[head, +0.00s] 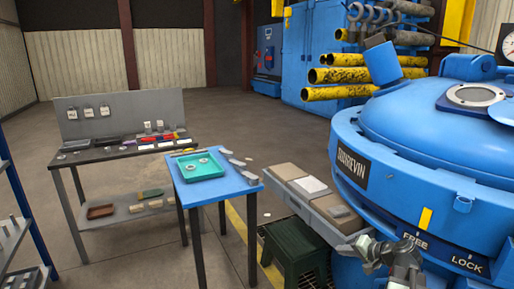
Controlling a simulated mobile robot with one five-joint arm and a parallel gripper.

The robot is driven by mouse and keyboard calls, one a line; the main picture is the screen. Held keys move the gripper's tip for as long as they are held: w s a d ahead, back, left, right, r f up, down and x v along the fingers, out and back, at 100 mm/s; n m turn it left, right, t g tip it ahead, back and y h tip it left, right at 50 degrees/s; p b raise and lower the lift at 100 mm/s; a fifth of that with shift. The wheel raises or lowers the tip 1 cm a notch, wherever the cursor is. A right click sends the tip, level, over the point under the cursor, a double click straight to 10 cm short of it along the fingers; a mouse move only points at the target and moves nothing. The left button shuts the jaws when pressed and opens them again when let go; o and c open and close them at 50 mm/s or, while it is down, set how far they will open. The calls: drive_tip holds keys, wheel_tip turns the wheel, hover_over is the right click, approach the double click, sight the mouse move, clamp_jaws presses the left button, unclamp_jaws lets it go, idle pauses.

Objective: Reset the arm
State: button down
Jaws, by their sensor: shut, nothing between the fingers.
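My gripper (369,262) shows at the lower right, a grey metal end in front of the blue furnace. It looks shut and holds nothing that I can see. My grey arm comes up from the bottom edge beside it. The fingertips are small and hard to make out. The gripper appears just below the end of a grey-brown bench; I cannot tell whether they touch. The large blue furnace (430,150), with a domed lid and a FREE/LOCK plate (440,255), fills the right side behind my arm.
A blue table (216,193) bears a teal tray (201,170). A grey workbench (95,155) with small items stands left. Yellow pipes (345,92) are behind. Open floor lies beyond the tables.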

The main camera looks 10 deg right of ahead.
drive_tip(key=w+a+f+n+g+y, duration=0.1)
drive_tip(key=a+f+n+g, duration=0.15)
drive_tip(key=a, duration=0.85)
drive_tip(key=w+a+f+n+g+y, duration=0.1)
drive_tip(key=w+a+f+n+g, duration=0.15)
drive_tip(key=a, duration=0.85)
drive_tip(key=s+a+f+n+g+h, duration=0.35)
drive_tip(key=s+a, duration=0.25)
drive_tip(key=a, duration=0.7)
drive_tip(key=s+d+f+g+h, duration=0.2)
drive_tip(key=s+d+h, duration=0.1)
drive_tip(key=s+d, duration=0.15)
wheel_tip(320, 180, up, 13)
drive_tip(key=d+p, duration=0.1)
drive_tip(key=p, duration=1.2)
drive_tip(key=shift+s+d, duration=0.15)
drive_tip(key=shift+d, duration=0.2)
